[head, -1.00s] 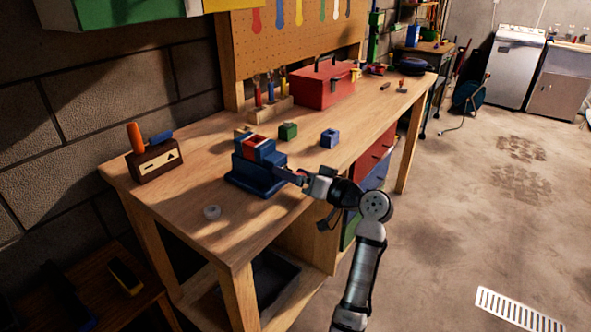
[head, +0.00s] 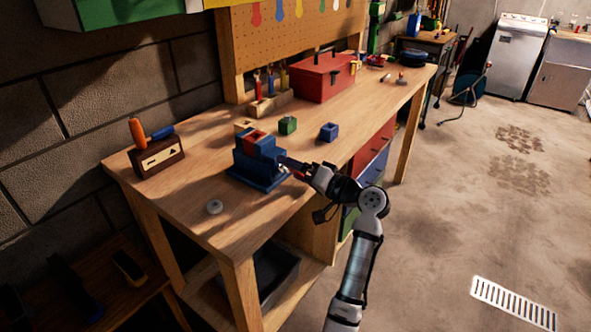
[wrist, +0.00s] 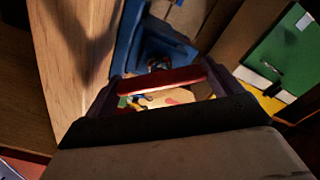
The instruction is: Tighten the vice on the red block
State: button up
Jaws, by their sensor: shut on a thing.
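The blue vice (head: 262,172) stands at the bench's front edge. The red block (head: 256,135) sits between its jaws near the top; I cannot tell how tightly it is held. My gripper (head: 295,168) is at the vice's right, screw side. In the wrist view my gripper (wrist: 163,82) is shut on a red bar, the vice handle (wrist: 160,79), which lies across between the two fingers. The blue vice body (wrist: 150,45) is just beyond it. The handle is mostly hidden by my gripper in the head view.
Open floor lies to the right.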

jog(key=shift+d, duration=0.3)
jog(key=o, duration=0.7)
jog(key=shift+d, duration=0.1)
jog(key=shift+s, duration=0.1)
jog(key=b+v, duration=0.3)
jog(key=v, duration=1.1)
jog(key=shift+b, duration=0.3)
jog(key=shift+r, duration=0.1)
